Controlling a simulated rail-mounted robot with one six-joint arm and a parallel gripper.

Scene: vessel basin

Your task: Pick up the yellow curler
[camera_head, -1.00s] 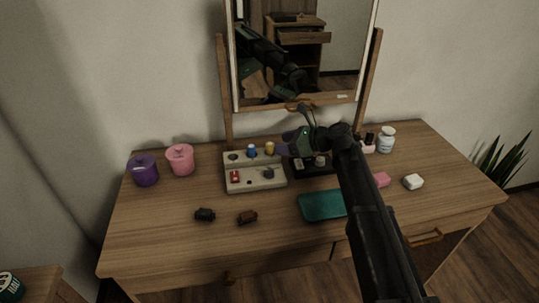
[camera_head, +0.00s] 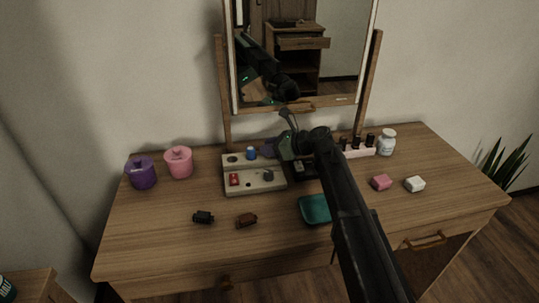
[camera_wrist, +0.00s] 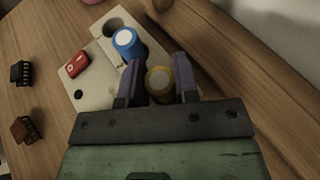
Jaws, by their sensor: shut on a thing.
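The yellow curler (camera_wrist: 159,84) is between the two purple fingers of my gripper (camera_wrist: 157,82), which are shut on it; I see its pale round top in the wrist view. In the head view my gripper (camera_head: 271,150) is over the back right part of the beige holder (camera_head: 263,187), and it hides the yellow curler. Whether the curler's lower end is still in the holder cannot be told. A blue curler (camera_head: 251,153) stands upright in the holder just left of my gripper, and it also shows in the wrist view (camera_wrist: 125,41).
A red piece (camera_head: 234,180) and a dark piece (camera_head: 268,175) are on the holder. Purple (camera_head: 142,174) and pink (camera_head: 179,163) jars stand left. Small bottles and a mirror stand behind.

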